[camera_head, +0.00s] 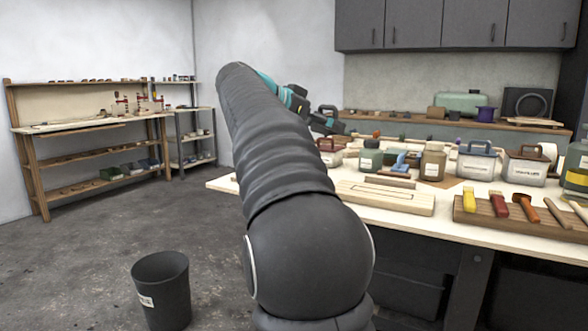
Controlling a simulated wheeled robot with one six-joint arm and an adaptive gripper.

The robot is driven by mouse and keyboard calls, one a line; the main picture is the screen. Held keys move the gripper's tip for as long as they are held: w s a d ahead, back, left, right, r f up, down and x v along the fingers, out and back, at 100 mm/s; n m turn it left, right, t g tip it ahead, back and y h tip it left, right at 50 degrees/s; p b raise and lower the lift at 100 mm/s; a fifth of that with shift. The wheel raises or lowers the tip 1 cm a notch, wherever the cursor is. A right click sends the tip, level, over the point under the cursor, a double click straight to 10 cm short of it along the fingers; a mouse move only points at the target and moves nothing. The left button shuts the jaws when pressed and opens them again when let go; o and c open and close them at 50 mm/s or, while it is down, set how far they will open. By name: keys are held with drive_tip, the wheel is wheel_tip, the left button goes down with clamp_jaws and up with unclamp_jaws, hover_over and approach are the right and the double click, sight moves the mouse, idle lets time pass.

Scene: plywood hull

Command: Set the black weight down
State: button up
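My arm reaches away from the camera and hides part of the workbench (395,209). My gripper (318,122) is small and dark at the arm's far end, above the bench's left part. A small black piece with a loop-like handle, which looks like the black weight (328,111), shows at the fingers. The gripper seems shut on it, clear of the bench top, though the fingers blend with it. The weight's underside cannot be made out.
Below the gripper, the bench holds a pale wooden board (385,197), a green-grey container (370,156), a brown jar (433,160) and labelled boxes (477,163). A tool rack (520,213) lies at right. A black bin (162,290) stands on the floor. Shelves (95,150) stand back left.

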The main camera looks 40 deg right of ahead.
drive_tip(key=shift+w+d+n+t, duration=0.8)
drive_tip(key=shift+w+d+t, duration=0.2)
drive_tip(key=shift+d, duration=1.55)
drive_tip(key=w+a+f, duration=0.1)
drive_tip(key=w+f, duration=0.1)
drive_tip(key=w, duration=0.1)
drive_tip(key=w+a+f, duration=0.2)
drive_tip(key=w, duration=0.1)
drive_tip(key=w+a+f, duration=0.2)
drive_tip(key=w, duration=0.1)
drive_tip(key=shift+w+f, duration=0.15)
drive_tip(key=shift+w, duration=0.2)
drive_tip(key=shift+a+f+b, duration=0.1)
drive_tip(key=shift+f+b, duration=0.95)
drive_tip(key=shift+f, duration=1)
drive_tip(key=o, duration=1.7)
drive_tip(key=shift+f, duration=0.15)
